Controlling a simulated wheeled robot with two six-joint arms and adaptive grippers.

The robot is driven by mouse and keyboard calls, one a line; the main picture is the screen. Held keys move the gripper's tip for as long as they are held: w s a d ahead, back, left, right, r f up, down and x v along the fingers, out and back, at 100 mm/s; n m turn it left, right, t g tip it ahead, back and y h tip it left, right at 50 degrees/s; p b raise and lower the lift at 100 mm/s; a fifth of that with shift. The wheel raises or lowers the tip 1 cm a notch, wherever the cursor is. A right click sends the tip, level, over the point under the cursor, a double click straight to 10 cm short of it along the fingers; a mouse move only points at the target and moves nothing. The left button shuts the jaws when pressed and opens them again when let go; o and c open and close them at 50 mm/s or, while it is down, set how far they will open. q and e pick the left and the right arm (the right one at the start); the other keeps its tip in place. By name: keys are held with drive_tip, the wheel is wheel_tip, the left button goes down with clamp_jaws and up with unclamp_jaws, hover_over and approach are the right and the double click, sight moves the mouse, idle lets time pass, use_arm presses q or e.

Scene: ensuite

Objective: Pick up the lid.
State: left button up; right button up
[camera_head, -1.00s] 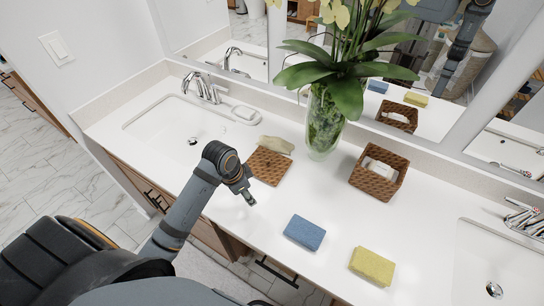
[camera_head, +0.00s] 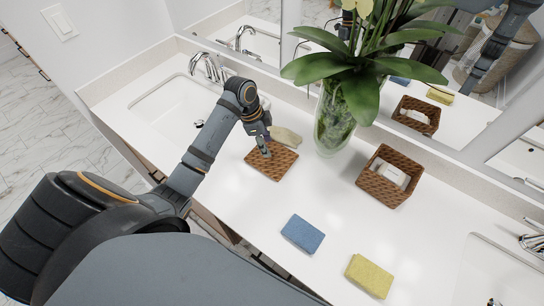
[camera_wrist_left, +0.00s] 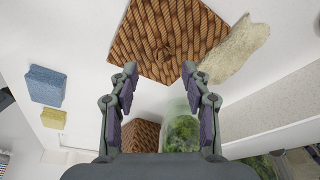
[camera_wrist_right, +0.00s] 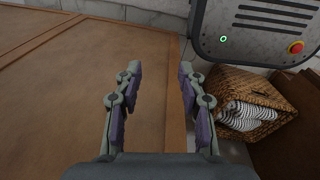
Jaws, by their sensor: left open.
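The lid (camera_head: 272,166) is a square brown wicker piece lying flat on the white counter. It also shows in the left wrist view (camera_wrist_left: 150,30), with a small knob (camera_wrist_left: 165,50) at its middle. My left gripper (camera_head: 265,150) is over the lid in the head view. In the left wrist view my left gripper (camera_wrist_left: 158,75) has its fingers apart with nothing between them, close to the lid's edge. My right gripper (camera_wrist_right: 155,75) is open and empty, pointing at a wooden surface away from the counter.
An open wicker basket (camera_head: 364,184) holding something white stands right of the glass vase (camera_head: 332,125). A pale cloth-like piece (camera_wrist_left: 238,48) lies beside the lid. A blue sponge (camera_head: 302,233) and a yellow sponge (camera_head: 370,275) lie nearer. A sink (camera_head: 165,105) is at left.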

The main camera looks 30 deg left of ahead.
sight(282, 158)
use_arm(q)
drive_tip(key=shift+p+x, duration=0.7)
drive_tip(key=shift+x, duration=0.25)
drive_tip(key=x, duration=0.2)
drive_tip(key=shift+w+f, duration=0.2)
drive_tip(key=shift+f, duration=0.05)
drive_tip(key=shift+w+f, duration=0.1)
drive_tip(key=shift+f, duration=0.1)
clamp_jaws()
use_arm(e)
drive_tip(key=shift+w+d+r, duration=0.1)
drive_tip(key=shift+w+r, duration=0.15)
drive_tip(key=shift+r, duration=0.25)
drive_tip(key=shift+w+r, duration=0.2)
drive_tip(key=shift+r, duration=0.25)
